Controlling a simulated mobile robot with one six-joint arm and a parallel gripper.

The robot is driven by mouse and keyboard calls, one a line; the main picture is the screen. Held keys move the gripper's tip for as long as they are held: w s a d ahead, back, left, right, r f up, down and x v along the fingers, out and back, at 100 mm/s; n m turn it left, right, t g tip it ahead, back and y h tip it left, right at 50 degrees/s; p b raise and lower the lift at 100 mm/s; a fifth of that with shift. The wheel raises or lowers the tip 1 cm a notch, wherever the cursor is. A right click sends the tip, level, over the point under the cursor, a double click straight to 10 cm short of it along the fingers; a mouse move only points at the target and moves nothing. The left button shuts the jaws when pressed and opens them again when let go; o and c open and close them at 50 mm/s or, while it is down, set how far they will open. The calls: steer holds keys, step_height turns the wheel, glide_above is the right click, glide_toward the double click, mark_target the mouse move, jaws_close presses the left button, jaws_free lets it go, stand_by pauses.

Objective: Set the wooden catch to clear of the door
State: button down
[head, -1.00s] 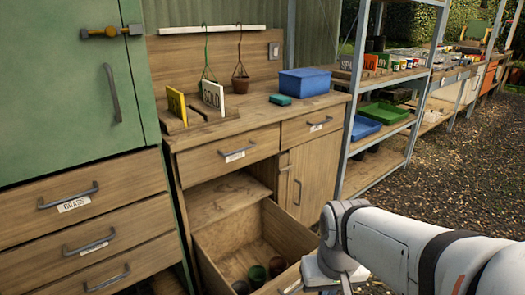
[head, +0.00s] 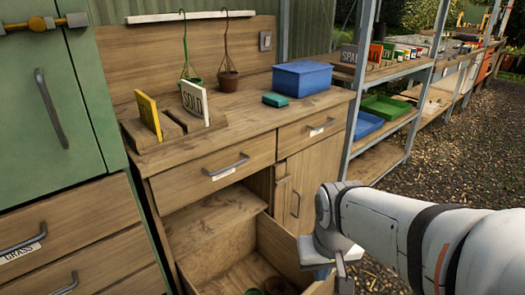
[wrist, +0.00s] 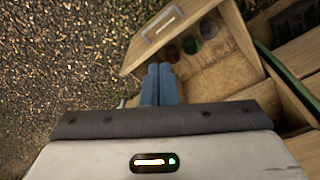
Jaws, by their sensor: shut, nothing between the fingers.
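A small wooden catch (head: 283,180) seems to lie across the left edge of the low cupboard door (head: 307,185) in the workbench; it is too small to tell its exact angle. The door looks closed and has an upright grey handle (head: 298,203). My gripper (wrist: 159,68) is shut and empty, its two blue-grey fingers together in the wrist view. In the head view it hangs low, in front of and below the cupboard, apart from the catch. My wrist hides the door's lower part. The catch is not clear in the wrist view.
An open lower drawer (wrist: 222,68) with several pots juts out close to my fingers. A green cabinet (head: 35,100) with a brass-coloured bolt (head: 45,24) stands at left. A metal shelf (head: 362,75) stands right of the bench. Gravel ground (wrist: 60,60) is free.

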mark_target(277, 177)
steer(key=w+d+n+t+h+p, duration=0.1)
steer(key=w+d+t, duration=0.3)
steer(key=w, duration=1)
steer(key=w+d+n+t+p, duration=0.1)
steer(key=w+d+t, duration=0.3)
steer(key=w, duration=1)
steer(key=w+a+f+n+t+y, duration=0.2)
steer(key=w+f+n+y, duration=0.3)
steer(key=w+y, duration=0.5)
steer(key=w+f+p, duration=0.1)
steer(key=w, duration=0.1)
steer(key=shift+w+f+t, duration=0.3)
steer(key=shift+w+f, duration=0.1)
steer(key=shift+a, duration=0.1)
steer(key=b+x, duration=0.2)
steer(key=x, duration=0.8)
step_height(277, 177, down, 3)
steer(key=shift+r+b, duration=0.2)
steer(key=shift+b, duration=0.4)
steer(key=shift+f, duration=0.65)
